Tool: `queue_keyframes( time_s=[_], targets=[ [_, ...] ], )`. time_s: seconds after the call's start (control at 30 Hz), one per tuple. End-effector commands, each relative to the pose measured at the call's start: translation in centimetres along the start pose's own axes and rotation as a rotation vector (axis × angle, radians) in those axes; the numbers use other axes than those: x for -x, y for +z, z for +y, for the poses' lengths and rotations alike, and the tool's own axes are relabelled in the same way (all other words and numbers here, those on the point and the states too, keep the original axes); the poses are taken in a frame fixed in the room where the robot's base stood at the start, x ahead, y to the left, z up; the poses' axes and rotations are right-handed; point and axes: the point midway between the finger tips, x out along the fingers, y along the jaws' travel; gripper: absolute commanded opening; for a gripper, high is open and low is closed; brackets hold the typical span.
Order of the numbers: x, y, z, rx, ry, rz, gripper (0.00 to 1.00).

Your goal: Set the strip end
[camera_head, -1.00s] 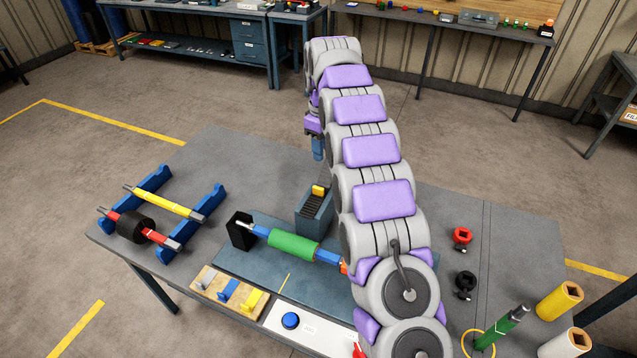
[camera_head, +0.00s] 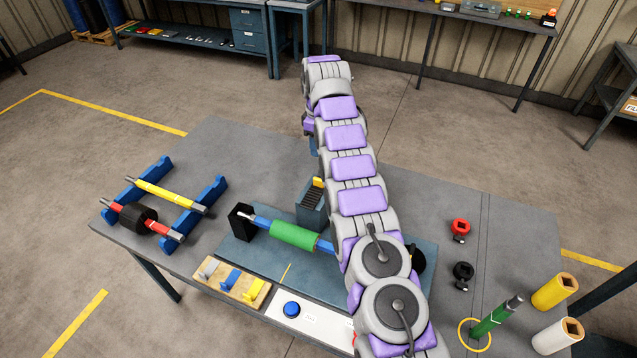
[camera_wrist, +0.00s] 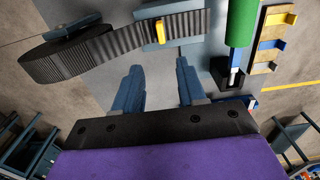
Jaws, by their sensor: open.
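A dark ribbed strip (camera_wrist: 110,47) shows in the wrist view. It curves at the left and runs right under a yellow clip (camera_wrist: 160,31) in a grey-blue holder (camera_wrist: 185,8). In the head view the holder (camera_head: 309,210) stands behind the green roller (camera_head: 294,235), with the yellow clip (camera_head: 318,182) at its top. My gripper (camera_wrist: 158,78) is open and empty, its two blue fingers apart just below the strip in the wrist view. In the head view my arm hides most of the gripper and part of the holder.
A black stand (camera_head: 241,222) bears the roller's left end. In front lie a board with coloured hooks (camera_head: 232,282) and a blue button (camera_head: 291,309). A blue rack (camera_head: 207,200) stands left. Red (camera_head: 460,228) and black (camera_head: 463,271) pieces lie right. The table's back left is clear.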

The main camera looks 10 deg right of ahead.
Motion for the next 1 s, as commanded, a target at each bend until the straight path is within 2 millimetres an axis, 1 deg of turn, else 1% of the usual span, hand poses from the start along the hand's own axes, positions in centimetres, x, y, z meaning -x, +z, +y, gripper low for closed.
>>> queue_keyframes(
  time_s=[0.03, 0.27, 0.47, 0.67, 0.9, 1.0],
  targets=[
    [-0.9, 0.0, 0.0, 0.0, 0.001, 0.001, 0.4],
    [-2.2, 0.1, -0.1, -0.001, -0.001, -0.001, 0.4],
    [-4.0, 0.2, -0.2, -0.001, -0.002, -0.001, 0.4],
    [-6.8, 0.2, -0.2, -0.001, -0.004, -0.002, 0.4],
    [-11.5, 0.1, -0.3, 0.0, -0.004, -0.003, 0.4],
    [-13.0, 0.1, -0.2, 0.0, -0.002, -0.001, 0.4]
  ],
)
